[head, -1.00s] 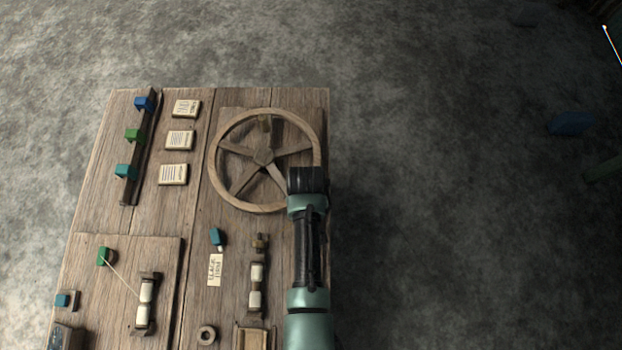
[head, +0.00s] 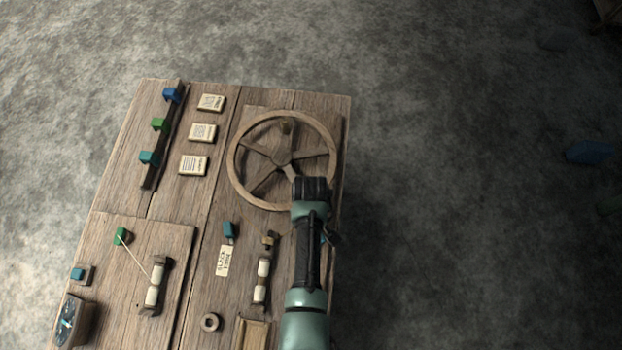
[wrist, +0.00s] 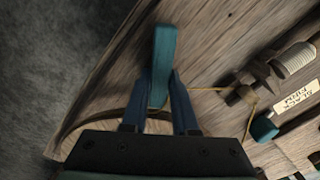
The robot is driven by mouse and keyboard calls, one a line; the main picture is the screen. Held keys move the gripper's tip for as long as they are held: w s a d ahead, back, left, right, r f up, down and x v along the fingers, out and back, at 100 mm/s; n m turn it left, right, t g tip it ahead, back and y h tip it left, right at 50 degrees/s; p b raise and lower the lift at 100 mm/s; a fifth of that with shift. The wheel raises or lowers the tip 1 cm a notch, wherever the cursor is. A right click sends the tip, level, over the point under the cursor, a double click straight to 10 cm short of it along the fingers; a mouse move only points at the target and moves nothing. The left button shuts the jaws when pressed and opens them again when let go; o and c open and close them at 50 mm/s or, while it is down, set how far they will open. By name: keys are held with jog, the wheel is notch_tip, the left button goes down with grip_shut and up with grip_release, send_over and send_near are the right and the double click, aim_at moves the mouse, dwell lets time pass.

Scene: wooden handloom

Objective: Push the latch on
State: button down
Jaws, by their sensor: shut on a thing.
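A teal upright bar (wrist: 162,55), apparently the latch handle, stands near the edge of the wooden board in the wrist view. My gripper (wrist: 158,92) has its two dark blue fingers on either side of the bar's lower part and is shut on it. In the head view my arm covers the gripper and most of this spot. Only a small blue patch shows just right of the arm there, and I cannot tell what it belongs to.
A spoked wooden wheel (head: 236,180) lies beyond my arm. Left of the arm are a teal knob (head: 230,230), a slack/firm label (head: 223,261) and a white spool (head: 262,268). Coloured sliders (head: 159,125) sit far left. The floor right of the board is clear nearby.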

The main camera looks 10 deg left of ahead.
jog(key=c, duration=0.7)
grip_release()
jog(key=shift+r, duration=0.1)
notch_tip(320, 180, up, 13)
jog(key=p, duration=0.3)
